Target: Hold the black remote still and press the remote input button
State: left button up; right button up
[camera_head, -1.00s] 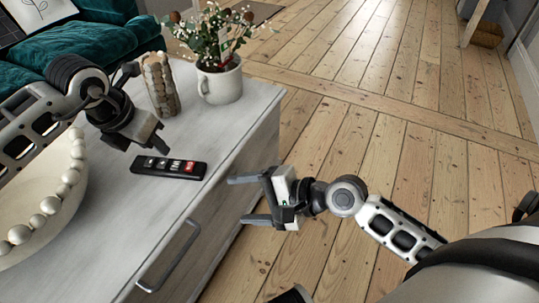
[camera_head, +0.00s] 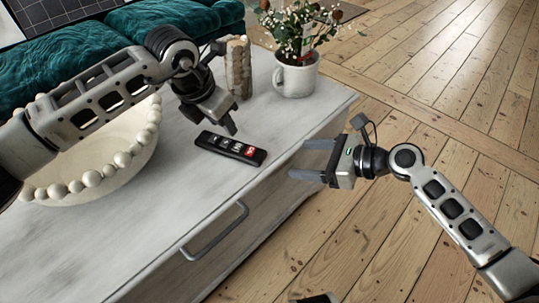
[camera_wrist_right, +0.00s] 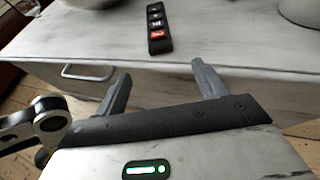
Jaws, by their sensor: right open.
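The black remote (camera_head: 208,140) lies flat on the white cabinet top, with several pale buttons and one red button (camera_head: 250,152) at its right end. In the right wrist view the remote (camera_wrist_right: 157,20) lies ahead with its red button nearest. My left gripper (camera_head: 229,126) hangs just above and behind the remote's middle, pointing down; its fingers overlap, so its opening is unclear, and contact cannot be told. My right gripper (camera_head: 298,160) is open and empty, off the cabinet's front edge, right of the remote, fingers pointing toward it. Its open fingers show in the wrist view (camera_wrist_right: 162,72).
The white cabinet (camera_head: 150,225) has a metal drawer handle (camera_head: 215,232). A cream bowl with a beaded rim (camera_head: 90,180) sits at left. A tan textured holder (camera_head: 238,68) and a white mug of flowers (camera_head: 296,78) stand behind. Bare floorboards lie at right.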

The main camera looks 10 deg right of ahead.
aim_at(263, 157)
jog(key=x, duration=1.1)
jog(key=c, duration=1.1)
jog(key=shift+c, duration=0.2)
pick_arm(q)
jog(key=shift+c, duration=0.3)
pick_arm(e)
jog(key=shift+s, duration=0.1)
pick_arm(q)
grip_shut()
dwell(0.5)
